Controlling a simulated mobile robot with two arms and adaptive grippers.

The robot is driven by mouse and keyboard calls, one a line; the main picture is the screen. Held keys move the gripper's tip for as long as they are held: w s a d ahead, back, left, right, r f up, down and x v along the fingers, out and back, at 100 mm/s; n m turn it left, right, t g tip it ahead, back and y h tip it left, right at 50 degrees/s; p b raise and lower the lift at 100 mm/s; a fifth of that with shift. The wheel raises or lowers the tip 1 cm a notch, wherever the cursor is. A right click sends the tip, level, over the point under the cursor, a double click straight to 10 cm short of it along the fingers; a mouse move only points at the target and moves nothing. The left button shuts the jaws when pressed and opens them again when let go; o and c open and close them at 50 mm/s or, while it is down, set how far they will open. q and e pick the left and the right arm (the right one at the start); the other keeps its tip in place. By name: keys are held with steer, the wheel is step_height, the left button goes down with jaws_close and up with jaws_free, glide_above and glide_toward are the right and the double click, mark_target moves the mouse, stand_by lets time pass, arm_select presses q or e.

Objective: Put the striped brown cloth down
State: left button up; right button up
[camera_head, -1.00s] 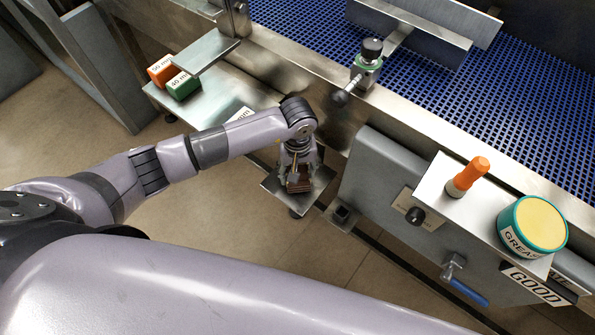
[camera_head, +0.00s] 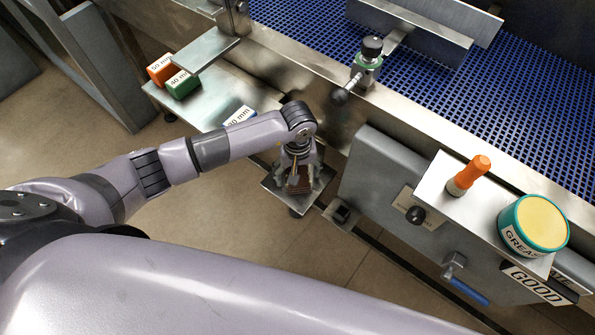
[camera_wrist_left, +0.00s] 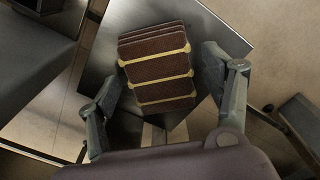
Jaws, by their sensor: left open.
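The striped brown cloth (camera_wrist_left: 158,85), folded into a stack with yellow stripes, lies on a small square metal plate (camera_wrist_left: 215,35). In the head view the cloth (camera_head: 299,187) shows just below my left gripper (camera_head: 299,170), and the plate (camera_head: 275,190) shows around it. In the left wrist view, my left gripper (camera_wrist_left: 162,76) is open, with one finger on each side of the cloth and a visible gap at both sides. My right gripper is not in view.
A blue conveyor belt (camera_head: 440,90) runs behind. A grease tin (camera_head: 535,222) and orange marker (camera_head: 468,176) stand right.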

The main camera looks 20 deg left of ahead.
arm_select(q)
steer(key=shift+r, duration=0.1)
steer(key=shift+r+p, duration=0.2)
steer(key=shift+p, duration=0.15)
step_height(320, 180, up, 12)
steer(key=b, duration=0.1)
steer(key=shift+f, duration=0.15)
